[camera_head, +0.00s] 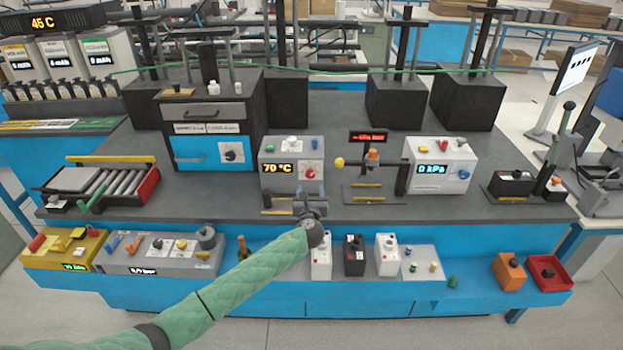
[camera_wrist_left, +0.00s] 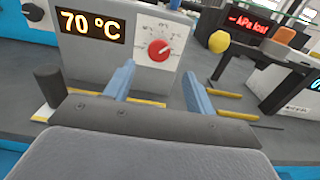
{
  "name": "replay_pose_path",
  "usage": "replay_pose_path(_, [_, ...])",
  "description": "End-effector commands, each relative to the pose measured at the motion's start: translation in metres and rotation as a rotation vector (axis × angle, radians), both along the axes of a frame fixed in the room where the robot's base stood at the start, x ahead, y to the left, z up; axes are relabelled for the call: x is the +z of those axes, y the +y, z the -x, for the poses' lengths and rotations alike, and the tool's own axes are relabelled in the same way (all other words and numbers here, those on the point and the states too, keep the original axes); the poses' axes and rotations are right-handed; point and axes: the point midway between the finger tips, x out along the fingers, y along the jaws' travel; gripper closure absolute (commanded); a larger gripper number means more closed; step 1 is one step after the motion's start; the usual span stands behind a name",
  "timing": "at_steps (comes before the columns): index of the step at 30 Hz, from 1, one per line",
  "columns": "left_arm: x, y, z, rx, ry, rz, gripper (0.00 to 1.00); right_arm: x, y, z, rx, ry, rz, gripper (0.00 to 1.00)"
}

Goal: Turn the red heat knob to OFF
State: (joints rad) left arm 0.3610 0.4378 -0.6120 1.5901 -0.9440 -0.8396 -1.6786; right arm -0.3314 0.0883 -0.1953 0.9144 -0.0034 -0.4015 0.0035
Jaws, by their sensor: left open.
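The red heat knob (camera_head: 310,173) is on the front of a grey-white heater box (camera_head: 283,152), on a white dial plate. In the left wrist view the knob (camera_wrist_left: 158,50) has a pointer mark and a printed scale around it; the word OFF is too small to read. The box display (camera_wrist_left: 92,27) reads 70 °C. My left gripper (camera_head: 311,199) is in front of and below the knob, apart from it. In the left wrist view its two blue fingers (camera_wrist_left: 158,85) are spread and empty, with the knob beyond the gap between them. My right gripper is not in view.
A yellow ball (camera_head: 339,162) on a black stand and a white kPa box (camera_head: 440,165) stand to the right. Boxes line the lower front ledge. The grey bench between heater and stand is partly clear.

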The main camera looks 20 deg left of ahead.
Motion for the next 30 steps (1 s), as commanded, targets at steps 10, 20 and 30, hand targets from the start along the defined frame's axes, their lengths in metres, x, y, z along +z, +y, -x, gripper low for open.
replay_pose_path(10, [0.004,0.014,-0.046,0.003,0.001,0.001,0.45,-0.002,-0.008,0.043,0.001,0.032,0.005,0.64])
replay_pose_path(20, [0.001,0.020,-0.070,0.001,0.000,0.004,0.45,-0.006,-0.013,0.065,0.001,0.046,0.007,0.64])
replay_pose_path(30, [0.000,0.021,-0.071,0.001,0.000,0.004,0.56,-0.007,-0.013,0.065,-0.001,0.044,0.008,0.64])
